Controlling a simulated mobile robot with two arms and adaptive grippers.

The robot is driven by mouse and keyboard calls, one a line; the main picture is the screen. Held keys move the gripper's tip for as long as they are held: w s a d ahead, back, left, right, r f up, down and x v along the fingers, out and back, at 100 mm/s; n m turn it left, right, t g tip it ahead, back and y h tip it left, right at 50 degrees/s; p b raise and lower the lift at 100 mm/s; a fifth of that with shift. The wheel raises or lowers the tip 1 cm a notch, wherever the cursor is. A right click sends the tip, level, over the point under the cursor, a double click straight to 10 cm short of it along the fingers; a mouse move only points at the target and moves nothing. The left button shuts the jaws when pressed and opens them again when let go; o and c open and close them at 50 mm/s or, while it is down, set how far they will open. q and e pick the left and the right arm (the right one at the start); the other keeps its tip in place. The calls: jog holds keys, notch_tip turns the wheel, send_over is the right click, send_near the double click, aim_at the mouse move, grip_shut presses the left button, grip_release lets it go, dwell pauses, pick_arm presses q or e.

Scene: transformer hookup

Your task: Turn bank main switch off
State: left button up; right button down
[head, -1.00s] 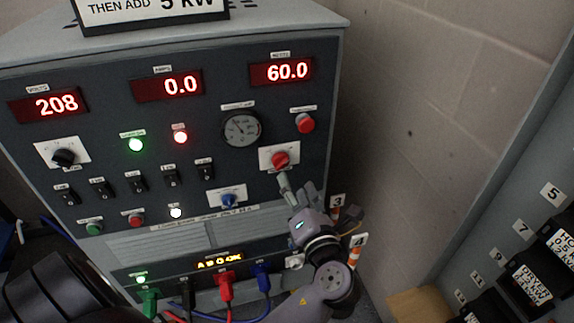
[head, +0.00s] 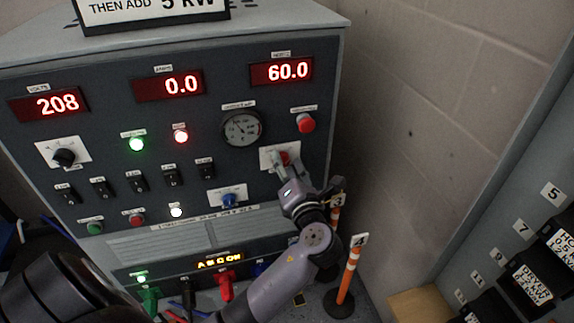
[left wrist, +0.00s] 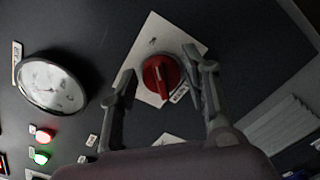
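A red rotary switch (head: 285,157) on a white plate sits on the front of the dark panel, below the round gauge. In the left wrist view the red knob (left wrist: 162,75) shows with its ridge along the plate. Its label is too small to read, so I cannot tell if it is the bank main switch. My left gripper (head: 287,170) is open at the red switch, partly hiding it in the head view. In the left wrist view the left fingers (left wrist: 165,90) stand on either side of the knob, with gaps visible. My right gripper is not in view.
The panel (head: 100,110) shows 208, 0.0 and 60.0, with green, red and white lamps lit. A red button (head: 306,123) is above right of the switch, a blue knob (head: 229,200) below left. Orange-striped post 4 (head: 348,275) stands at the right, near a block wall (head: 440,110).

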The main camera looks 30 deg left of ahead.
pick_arm(q)
jog(key=c, duration=0.8)
jog(key=shift+s+r+n+p, duration=0.1)
jog(key=shift+r+n+p, duration=0.05)
jog(key=shift+n+p, duration=0.7)
jog(key=shift+r+n+p, duration=0.1)
jog(key=shift+n+p, duration=0.65)
jog(key=shift+p, duration=0.05)
jog(key=shift+a+n+p, duration=0.1)
jog(key=shift+n+p, duration=0.4)
jog(key=shift+n, duration=0.5)
jog(key=n, duration=0.2)
jog(key=shift+s+f+n+p, duration=0.1)
jog(key=shift+s+n+p, duration=0.05)
jog(key=shift+n+p, duration=0.2)
jog(key=n, duration=0.3)
jog(key=n+b, duration=0.1)
jog(key=n, duration=0.2)
jog(key=n+b, duration=0.1)
jog(key=n, duration=0.3)
jog(key=shift+s+a+f, duration=0.15)
jog(key=shift+s+a, duration=0.05)
jog(key=shift+a, duration=0.1)
jog(key=shift+n, duration=0.25)
